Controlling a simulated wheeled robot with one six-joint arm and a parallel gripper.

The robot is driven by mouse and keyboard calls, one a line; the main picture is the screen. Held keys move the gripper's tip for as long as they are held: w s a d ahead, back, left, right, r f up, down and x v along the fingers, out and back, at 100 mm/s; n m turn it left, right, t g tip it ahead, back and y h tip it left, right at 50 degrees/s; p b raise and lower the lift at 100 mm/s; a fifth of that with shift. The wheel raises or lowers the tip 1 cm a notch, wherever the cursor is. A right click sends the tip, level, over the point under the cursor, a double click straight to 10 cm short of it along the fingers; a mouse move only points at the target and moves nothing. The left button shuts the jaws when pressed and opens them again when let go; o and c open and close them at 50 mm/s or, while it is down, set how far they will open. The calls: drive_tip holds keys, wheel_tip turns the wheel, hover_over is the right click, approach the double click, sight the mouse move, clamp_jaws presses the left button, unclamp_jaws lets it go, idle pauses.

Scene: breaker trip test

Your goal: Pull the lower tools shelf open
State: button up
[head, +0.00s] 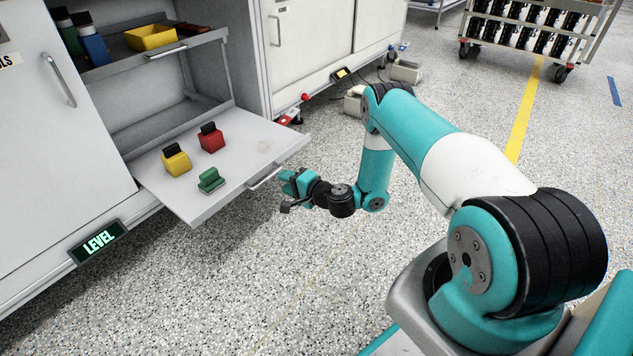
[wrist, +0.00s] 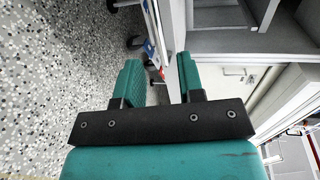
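The lower tools shelf (head: 240,165) is a light grey tray that sticks well out of the open cabinet in the head view. It carries a yellow block (head: 176,162), a red block (head: 211,140) and a green clamp-like piece (head: 211,182). Its bar handle (head: 264,180) is on the front edge. My gripper (head: 289,184) is just off that edge, close to the right end of the handle. In the wrist view my gripper (wrist: 158,80) has its two teal fingers apart, with nothing clearly seen between them. Contact with the handle cannot be made out.
An upper shelf (head: 180,48) holds a yellow bin (head: 150,37) and blue and green bottles. A closed door with a handle (head: 57,80) is at left. The speckled floor in front is clear. A cart (head: 535,35) stands far back.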

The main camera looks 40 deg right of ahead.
drive_tip(key=p+v, duration=1.1)
drive_tip(key=p, duration=0.7)
drive_tip(key=shift+p, duration=0.3)
drive_tip(key=shift+a, duration=0.1)
